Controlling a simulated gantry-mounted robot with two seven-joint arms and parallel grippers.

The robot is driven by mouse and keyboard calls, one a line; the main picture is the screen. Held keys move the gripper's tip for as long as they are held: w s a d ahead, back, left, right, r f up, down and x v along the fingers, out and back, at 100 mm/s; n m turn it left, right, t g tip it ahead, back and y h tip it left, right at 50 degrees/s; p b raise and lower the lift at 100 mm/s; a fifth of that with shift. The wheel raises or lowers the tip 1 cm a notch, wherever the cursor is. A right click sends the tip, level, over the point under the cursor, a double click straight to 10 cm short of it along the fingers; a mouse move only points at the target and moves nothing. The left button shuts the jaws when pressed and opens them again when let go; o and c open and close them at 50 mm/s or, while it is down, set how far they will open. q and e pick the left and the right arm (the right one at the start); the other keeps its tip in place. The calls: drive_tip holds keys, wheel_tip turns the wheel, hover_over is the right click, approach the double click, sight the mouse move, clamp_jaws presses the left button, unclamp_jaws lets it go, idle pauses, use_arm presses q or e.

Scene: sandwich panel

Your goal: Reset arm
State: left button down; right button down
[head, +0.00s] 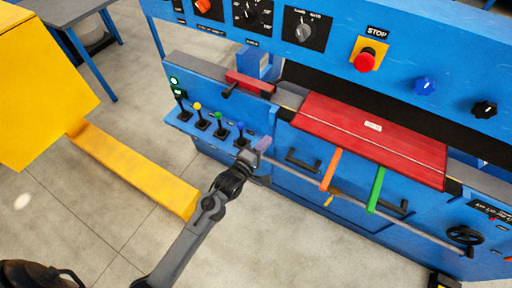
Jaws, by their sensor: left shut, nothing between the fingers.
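My left arm reaches up from the bottom of the head view, and its gripper (250,160) is shut and empty at the front of the blue machine (228,103). It is just right of a row of small levers, close to the blue-knobbed lever (241,135). A purple-grey piece shows at the gripper's tip; I cannot tell whether it is a lever knob or part of the gripper, or whether they touch. My right gripper is not in view.
Other levers have a yellow knob (197,107) and a green knob (218,116). A red panel (372,135) lies on the machine, with an orange handle (331,169) and a green handle (376,189) in front. A yellow machine part (135,165) stands left. Grey floor (285,250) is clear.

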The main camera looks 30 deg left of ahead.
use_arm(q)
drive_tip(key=s+d+r+m+g+y+p, duration=0.1)
drive_tip(key=s+m+g+p, duration=0.2)
drive_tip(key=s+m+g, duration=0.95)
drive_tip(key=s+r+m+g+p, duration=0.2)
drive_tip(key=s+m, duration=0.5)
drive_tip(key=s, duration=1.2)
wheel_tip(320, 180, up, 37)
drive_tip(key=p, duration=3.9)
drive_tip(key=shift+w+d, duration=0.15)
drive_tip(key=shift+w, duration=0.15)
